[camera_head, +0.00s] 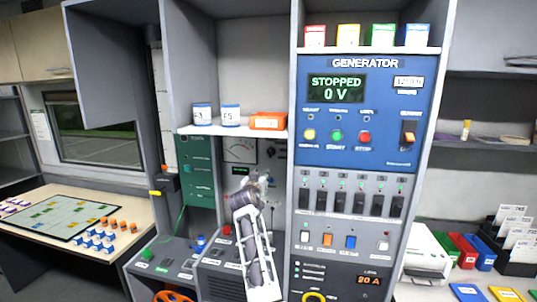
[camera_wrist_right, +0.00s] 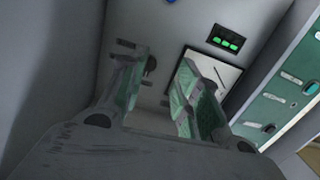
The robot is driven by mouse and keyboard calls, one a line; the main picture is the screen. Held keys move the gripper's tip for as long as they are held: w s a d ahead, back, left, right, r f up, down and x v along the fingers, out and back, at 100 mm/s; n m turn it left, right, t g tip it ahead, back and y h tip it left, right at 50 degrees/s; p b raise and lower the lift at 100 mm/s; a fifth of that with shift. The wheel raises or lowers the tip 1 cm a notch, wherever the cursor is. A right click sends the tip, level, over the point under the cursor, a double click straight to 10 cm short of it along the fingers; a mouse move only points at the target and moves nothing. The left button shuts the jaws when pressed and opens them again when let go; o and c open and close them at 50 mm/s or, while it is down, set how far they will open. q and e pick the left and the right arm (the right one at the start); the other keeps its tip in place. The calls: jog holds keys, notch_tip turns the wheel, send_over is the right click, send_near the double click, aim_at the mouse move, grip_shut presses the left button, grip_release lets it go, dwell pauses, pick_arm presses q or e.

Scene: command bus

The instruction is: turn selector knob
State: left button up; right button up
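A panel with a white dial gauge (camera_head: 240,149) sits in the recess left of the blue generator panel. A dark knob (camera_head: 271,152), which looks like the selector knob, is right of the gauge, partly hard to make out. In the right wrist view a dark round knob (camera_wrist_right: 150,67) shows between the fingertips, beyond them. My right gripper (camera_head: 262,179) is in front of this panel, just below the knob. In the wrist view my right gripper (camera_wrist_right: 158,75) is open, fingers on either side of the knob; contact cannot be told. My left gripper is not in view.
Above is a shelf with two white-blue cans (camera_head: 231,115) and an orange box (camera_head: 268,121). The blue generator panel (camera_head: 365,120) stands right of the recess. A green panel (camera_head: 197,170) is on its left. A sloping console (camera_head: 170,257) lies below.

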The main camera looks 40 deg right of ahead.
jog(key=shift+m+h, duration=0.5)
jog(key=r, duration=0.3)
jog(key=d+r, duration=0.1)
jog(key=r, duration=0.1)
jog(key=shift+w+r, duration=0.1)
jog(key=shift+w, duration=0.15)
